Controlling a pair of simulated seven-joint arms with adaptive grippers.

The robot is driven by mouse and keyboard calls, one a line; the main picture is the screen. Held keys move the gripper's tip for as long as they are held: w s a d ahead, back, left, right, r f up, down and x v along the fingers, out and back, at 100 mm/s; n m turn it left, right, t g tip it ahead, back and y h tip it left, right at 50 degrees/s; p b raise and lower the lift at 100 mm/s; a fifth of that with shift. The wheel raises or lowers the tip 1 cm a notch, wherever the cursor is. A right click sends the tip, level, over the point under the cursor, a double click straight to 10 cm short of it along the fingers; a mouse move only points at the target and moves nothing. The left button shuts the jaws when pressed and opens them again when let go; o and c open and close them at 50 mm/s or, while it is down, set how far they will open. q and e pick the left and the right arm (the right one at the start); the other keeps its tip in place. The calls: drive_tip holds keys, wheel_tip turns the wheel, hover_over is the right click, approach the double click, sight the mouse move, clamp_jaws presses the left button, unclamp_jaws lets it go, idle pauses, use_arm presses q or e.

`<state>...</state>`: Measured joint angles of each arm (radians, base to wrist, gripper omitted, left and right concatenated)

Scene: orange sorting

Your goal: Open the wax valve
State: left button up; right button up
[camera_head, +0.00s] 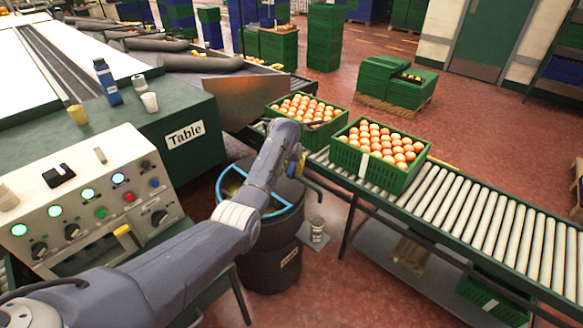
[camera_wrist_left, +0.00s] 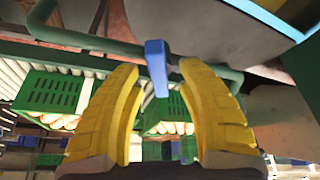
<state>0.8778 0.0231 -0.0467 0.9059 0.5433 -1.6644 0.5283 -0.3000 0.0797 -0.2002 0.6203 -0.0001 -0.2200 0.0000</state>
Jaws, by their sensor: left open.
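The wax valve shows in the left wrist view as a blue lever (camera_wrist_left: 157,66) on a dark green pipe (camera_wrist_left: 90,42). My left gripper (camera_wrist_left: 158,78) is open, with its two yellow fingers on either side of the lever. I see a gap on each side, so the fingers do not appear closed on it. In the head view my left gripper (camera_head: 297,163) is above the right side of a dark drum (camera_head: 272,262), by the green pipe (camera_head: 325,193). My right gripper is not in view.
Two green crates of oranges (camera_head: 365,175) (camera_head: 318,133) stand on the roller conveyor (camera_head: 480,215) to the right. A control panel (camera_head: 85,200) and green table (camera_head: 160,112) are on the left.

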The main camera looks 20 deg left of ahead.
use_arm(q)
drive_tip(key=shift+c, duration=0.4)
clamp_jaws()
drive_tip(key=shift+n, duration=0.3)
drive_tip(key=n, duration=0.2)
drive_tip(key=n+y, duration=0.1)
drive_tip(key=n, duration=0.1)
drive_tip(key=n+y, duration=0.1)
drive_tip(key=shift+d+n+g, duration=0.25)
drive_tip(key=shift+n+g, duration=0.15)
drive_tip(key=n, duration=0.2)
drive_tip(key=n+g+y, duration=0.1)
drive_tip(key=n, duration=0.1)
drive_tip(key=shift+w+n+y, duration=0.1)
drive_tip(key=shift+n+y, duration=0.2)
drive_tip(key=shift+n, duration=0.3)
drive_tip(key=shift+o, duration=0.4)
unclamp_jaws()
